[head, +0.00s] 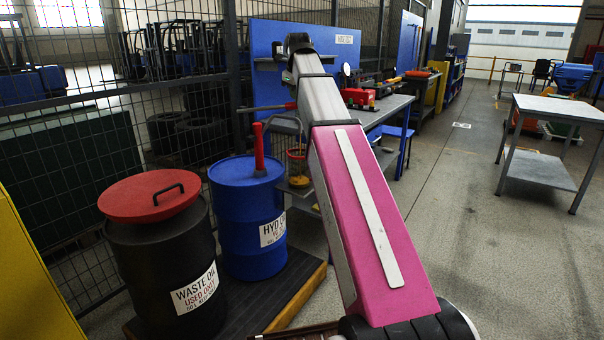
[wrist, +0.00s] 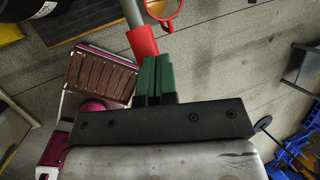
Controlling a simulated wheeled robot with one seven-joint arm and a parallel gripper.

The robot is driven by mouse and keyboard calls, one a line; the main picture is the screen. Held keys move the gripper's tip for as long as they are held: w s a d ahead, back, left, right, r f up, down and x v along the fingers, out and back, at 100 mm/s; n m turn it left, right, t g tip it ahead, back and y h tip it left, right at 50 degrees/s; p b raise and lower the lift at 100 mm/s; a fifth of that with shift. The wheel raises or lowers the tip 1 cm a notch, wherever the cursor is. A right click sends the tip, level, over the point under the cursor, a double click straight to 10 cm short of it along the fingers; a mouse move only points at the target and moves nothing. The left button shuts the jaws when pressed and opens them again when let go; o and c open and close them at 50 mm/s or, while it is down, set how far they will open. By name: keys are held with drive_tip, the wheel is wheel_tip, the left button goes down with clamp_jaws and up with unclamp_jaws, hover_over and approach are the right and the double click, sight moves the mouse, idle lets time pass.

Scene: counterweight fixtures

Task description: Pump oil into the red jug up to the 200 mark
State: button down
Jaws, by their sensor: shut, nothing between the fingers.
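The blue oil drum (head: 240,215), labelled HYD, carries a red upright pump (head: 259,150). The pump lever (head: 265,108) is about level and ends in a red grip (head: 289,106); the grip also shows in the wrist view (wrist: 142,42). The clear jug with a red rim (head: 297,153) stands beside the drum under the curved spout, with amber oil low inside; its marks are too small to read. Its red rim shows at the top of the wrist view (wrist: 163,14). My gripper (wrist: 158,60) has green fingers, shut and empty, right beside the grip; contact is unclear.
A black waste oil drum (head: 165,260) with a red lid stands left of the blue drum on a yellow-edged pallet (head: 298,300). A wire fence runs behind. A workbench (head: 385,110) stands beyond my arm. The floor at right is clear up to a grey table (head: 560,108).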

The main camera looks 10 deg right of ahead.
drive_tip(key=shift+f, duration=3.65)
wheel_tip(320, 180, up, 11)
drive_tip(key=shift+r, duration=0.2)
drive_tip(key=shift+s, duration=0.1)
